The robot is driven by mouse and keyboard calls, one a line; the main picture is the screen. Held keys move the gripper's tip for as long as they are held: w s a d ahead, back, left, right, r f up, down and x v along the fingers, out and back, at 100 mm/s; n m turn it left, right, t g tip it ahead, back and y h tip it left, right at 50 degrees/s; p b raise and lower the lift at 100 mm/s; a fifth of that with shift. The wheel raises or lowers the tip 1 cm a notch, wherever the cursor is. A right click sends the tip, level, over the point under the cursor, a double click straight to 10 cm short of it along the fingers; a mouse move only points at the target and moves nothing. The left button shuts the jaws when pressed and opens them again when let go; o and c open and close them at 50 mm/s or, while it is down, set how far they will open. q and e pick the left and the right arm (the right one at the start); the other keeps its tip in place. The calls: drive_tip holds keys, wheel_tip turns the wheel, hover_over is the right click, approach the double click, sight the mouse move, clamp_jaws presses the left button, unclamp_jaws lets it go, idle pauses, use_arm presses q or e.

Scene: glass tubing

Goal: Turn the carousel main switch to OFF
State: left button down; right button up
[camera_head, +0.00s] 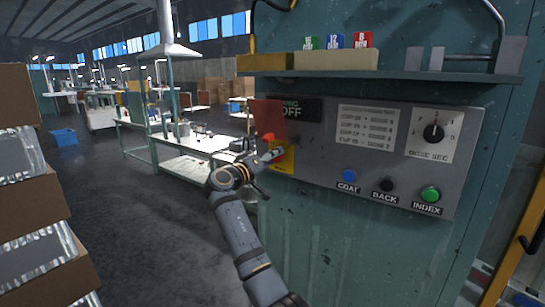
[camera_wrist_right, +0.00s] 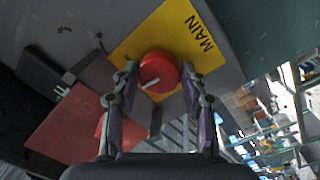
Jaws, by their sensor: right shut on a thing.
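The main switch is a red round knob (camera_wrist_right: 160,70) with a white pointer line, on a yellow plate (camera_wrist_right: 188,28) lettered MAIN. The plate also shows in the head view (camera_head: 286,162), low on the left of the grey control panel (camera_head: 330,160). My right gripper (camera_wrist_right: 158,82) has a finger on each side of the knob and is shut on it. In the head view my right gripper (camera_head: 262,158) reaches the panel's left end and partly hides the knob. My left gripper is in neither view.
A red tag (camera_head: 268,117) hangs by the panel's left end, close above my gripper. COAT (camera_head: 348,176), BACK (camera_head: 386,185) and INDEX (camera_head: 430,194) buttons and a dial (camera_head: 433,132) sit to the right. A shelf (camera_head: 390,75) juts out above. Cardboard boxes (camera_head: 25,150) stand at left.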

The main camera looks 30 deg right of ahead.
drive_tip(key=n+p, duration=0.6)
drive_tip(key=n, duration=0.4)
drive_tip(key=shift+n+t, duration=0.3)
drive_tip(key=shift+t, duration=0.1)
drive_tip(key=o, duration=1.2)
drive_tip(key=shift+c, duration=0.2)
